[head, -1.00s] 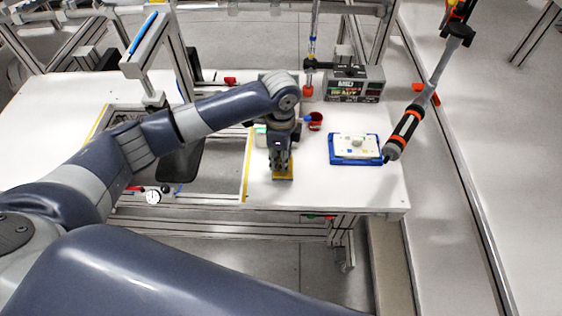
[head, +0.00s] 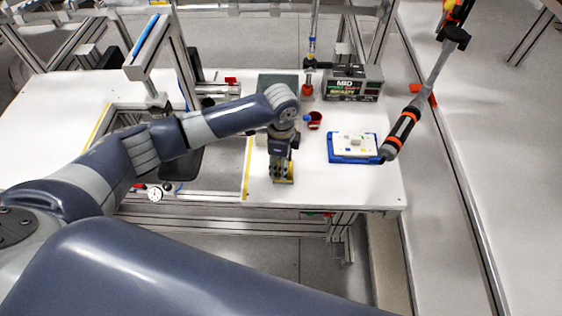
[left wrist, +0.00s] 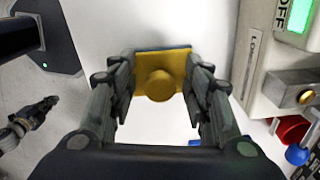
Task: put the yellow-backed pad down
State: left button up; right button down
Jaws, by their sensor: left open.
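The yellow-backed pad (left wrist: 158,86) is a yellow square plate with a round knob on top, over the white table (head: 350,190) near its front edge. In the head view only small yellow parts (head: 290,174) show beside the fingers. My left gripper (left wrist: 160,68) is open, its fingers on opposite sides of the pad with the knob between them. Whether a finger touches the plate, and the pad's underside, I cannot see. In the head view the left gripper (head: 282,176) points down. My right gripper is not in view.
Right of the gripper stand a red cup (head: 315,122) and a blue tray (head: 331,158) with a white board. A screwdriver-like tool (head: 401,133) hangs beside the tray. A labelled box (head: 352,84) stands behind. Bare table lies between gripper and tray.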

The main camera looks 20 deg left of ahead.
pick_arm(q)
jog(key=shift+f+b, duration=0.3)
jog(key=shift+b, duration=0.05)
jog(key=shift+w+r, duration=0.1)
jog(key=shift+r, duration=0.2)
jog(key=r, duration=0.3)
jog(key=r+b, duration=0.1)
jog(key=r, duration=0.2)
jog(key=r+b, duration=0.1)
jog(key=r, duration=0.2)
jog(key=shift+s+d+r, duration=0.1)
jog(key=shift+s+r, duration=0.15)
jog(key=shift+r, duration=0.5)
jog(key=shift+f, duration=0.1)
